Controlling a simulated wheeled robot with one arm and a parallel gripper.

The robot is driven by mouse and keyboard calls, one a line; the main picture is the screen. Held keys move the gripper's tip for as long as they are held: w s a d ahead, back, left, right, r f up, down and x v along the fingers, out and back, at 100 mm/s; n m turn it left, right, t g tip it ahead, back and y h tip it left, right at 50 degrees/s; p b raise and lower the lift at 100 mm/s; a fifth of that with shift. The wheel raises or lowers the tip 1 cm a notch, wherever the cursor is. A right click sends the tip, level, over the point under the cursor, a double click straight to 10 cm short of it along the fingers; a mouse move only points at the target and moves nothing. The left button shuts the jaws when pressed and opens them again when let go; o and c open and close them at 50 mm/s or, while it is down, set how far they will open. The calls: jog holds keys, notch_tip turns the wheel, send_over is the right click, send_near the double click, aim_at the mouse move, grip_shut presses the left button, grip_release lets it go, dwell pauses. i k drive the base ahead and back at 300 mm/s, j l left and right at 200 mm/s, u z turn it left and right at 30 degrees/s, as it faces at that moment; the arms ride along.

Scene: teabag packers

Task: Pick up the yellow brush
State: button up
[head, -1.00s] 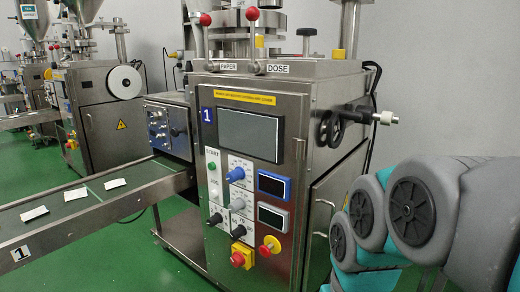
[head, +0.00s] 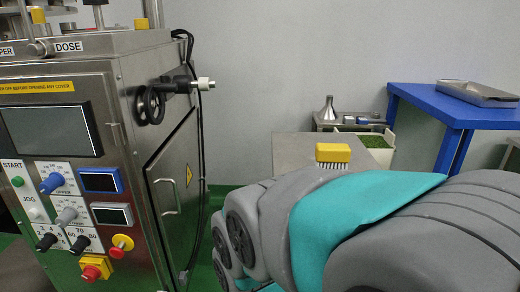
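The yellow brush (head: 333,153) shows in the head view, right of centre. My grey and teal arm fills the lower right and hides part of that surface. My gripper is not in view.
A steel packing machine (head: 60,180) with a side crank (head: 152,104) stands at left. A blue table (head: 440,108) with a metal tray (head: 478,93) is at right. A metal funnel (head: 328,110) and a green-filled tray (head: 370,140) are behind the brush.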

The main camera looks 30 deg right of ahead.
aim_at(333, 156)
jog(key=z, duration=1.35)
jog(key=u, duration=1.95)
jog(key=z, duration=1.9)
jog(key=l+u, duration=0.25)
jog(key=l, duration=0.2)
